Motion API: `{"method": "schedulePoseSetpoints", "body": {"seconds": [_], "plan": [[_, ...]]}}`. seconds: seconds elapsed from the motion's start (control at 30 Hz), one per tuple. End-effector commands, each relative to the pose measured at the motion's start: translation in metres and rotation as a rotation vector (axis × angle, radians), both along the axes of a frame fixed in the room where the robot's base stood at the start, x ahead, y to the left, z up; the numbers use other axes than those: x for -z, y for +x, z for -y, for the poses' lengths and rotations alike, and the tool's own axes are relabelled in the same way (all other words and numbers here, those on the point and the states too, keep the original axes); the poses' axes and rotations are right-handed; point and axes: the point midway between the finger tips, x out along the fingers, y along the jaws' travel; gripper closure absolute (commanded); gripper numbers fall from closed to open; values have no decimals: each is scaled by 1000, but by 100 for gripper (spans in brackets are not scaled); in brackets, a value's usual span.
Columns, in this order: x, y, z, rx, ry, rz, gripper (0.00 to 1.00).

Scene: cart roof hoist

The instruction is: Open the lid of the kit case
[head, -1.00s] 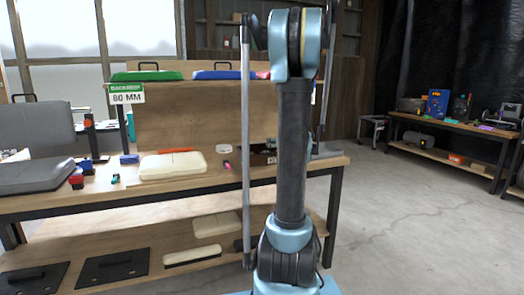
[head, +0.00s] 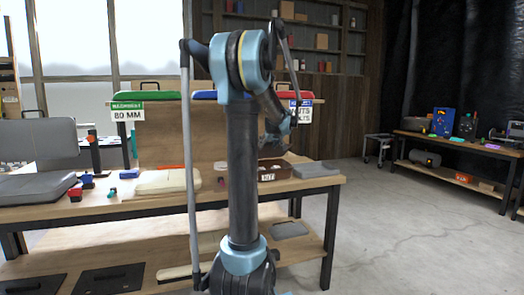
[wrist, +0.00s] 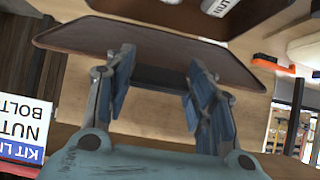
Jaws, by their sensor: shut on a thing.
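The brown kit case (head: 268,173) stands on the bench with a small white label on its front. In the wrist view a flat brown panel with rounded corners, apparently its lid (wrist: 90,37), spans the picture in front of my gripper (wrist: 162,80). My gripper is shut on a dark bar (wrist: 165,78) along the panel's near edge, one finger at each end. In the head view my gripper (head: 277,140) is just above the case and partly hidden by my arm. White labelled items (wrist: 222,7) show beyond the panel. The lid's angle is unclear.
A flat grey piece (head: 316,169) lies right of the case. A cream case (head: 165,182) lies to the left, and a grey case (head: 40,150) stands open farther left. A signed bin rack (head: 160,143) rises behind. Open floor is at right.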

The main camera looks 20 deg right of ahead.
Motion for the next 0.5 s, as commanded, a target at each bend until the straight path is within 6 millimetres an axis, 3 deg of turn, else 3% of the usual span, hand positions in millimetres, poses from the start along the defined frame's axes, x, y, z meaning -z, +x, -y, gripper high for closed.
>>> {"method": "schedulePoseSetpoints", "body": {"seconds": [0.5], "plan": [[-6, 2, 7, 8, 1, 3, 93]]}}
